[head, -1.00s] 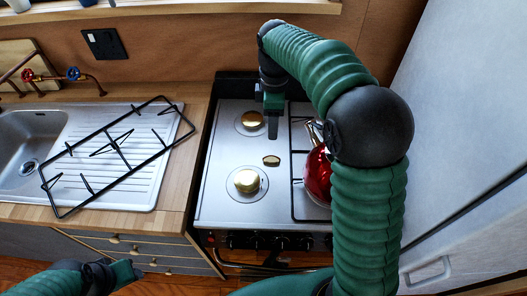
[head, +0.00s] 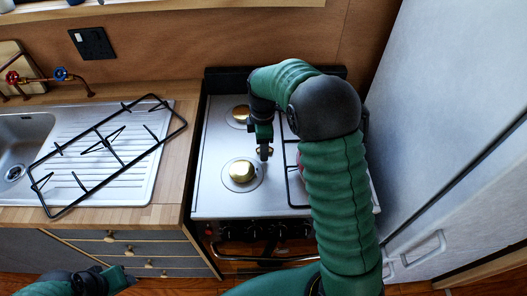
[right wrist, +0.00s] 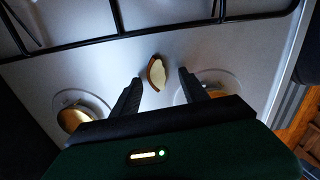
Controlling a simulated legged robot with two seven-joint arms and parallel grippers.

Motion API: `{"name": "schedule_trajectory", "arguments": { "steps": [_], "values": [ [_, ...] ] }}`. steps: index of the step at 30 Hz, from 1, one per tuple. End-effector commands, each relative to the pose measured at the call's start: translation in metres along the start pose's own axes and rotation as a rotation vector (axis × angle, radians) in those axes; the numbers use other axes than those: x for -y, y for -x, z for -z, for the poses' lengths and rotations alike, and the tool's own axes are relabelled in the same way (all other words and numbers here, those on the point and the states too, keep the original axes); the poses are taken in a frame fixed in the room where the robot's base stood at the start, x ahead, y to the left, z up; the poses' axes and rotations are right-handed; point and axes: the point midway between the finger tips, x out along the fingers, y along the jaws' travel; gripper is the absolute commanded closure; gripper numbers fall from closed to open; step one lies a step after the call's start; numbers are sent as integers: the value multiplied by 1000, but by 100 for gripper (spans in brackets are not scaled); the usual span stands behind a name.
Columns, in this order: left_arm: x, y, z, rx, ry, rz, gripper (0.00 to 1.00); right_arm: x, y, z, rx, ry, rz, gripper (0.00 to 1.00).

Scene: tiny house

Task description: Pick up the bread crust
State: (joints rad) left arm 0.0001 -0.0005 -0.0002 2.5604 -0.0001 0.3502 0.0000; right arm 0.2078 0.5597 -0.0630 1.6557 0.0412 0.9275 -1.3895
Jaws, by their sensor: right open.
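The bread crust (right wrist: 156,74) is a small curved piece with a brown edge and a pale face. It lies on the bare metal of the hob between two burners. In the head view the crust (head: 268,150) is partly hidden by my right gripper (head: 264,155). In the right wrist view the right gripper (right wrist: 160,77) is open, with its two fingertips on either side of the crust and apart from it. I cannot tell how high they are above the hob. My left gripper (head: 125,279) is low at the left, away from the hob; its jaws are unclear.
Two brass burner caps (head: 242,171) flank the work spot. A black pan grate (right wrist: 110,36) lies over one side of the hob (head: 210,190). Another grate (head: 113,150) rests across the sink drainer. A tall pale cabinet (head: 440,120) stands close on the right.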

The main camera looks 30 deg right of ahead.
Motion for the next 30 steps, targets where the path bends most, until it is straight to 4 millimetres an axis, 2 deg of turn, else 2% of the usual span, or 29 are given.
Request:
{"name": "schedule_trajectory", "arguments": {
  "steps": [7, 19, 30],
  "values": [
    [0, 0, 0, 0, 0, 0, 54, 0, -4, -4, -3, -3, 0, 48],
    [0, 0, 0, 0, 0, 0, 54, 0, -4, -1, 0, -2, -1, 100],
    [0, 0, 0, 0, 0, 0, 54, 0, -1, -2, -1, -3, -1, 100]
  ]
}}
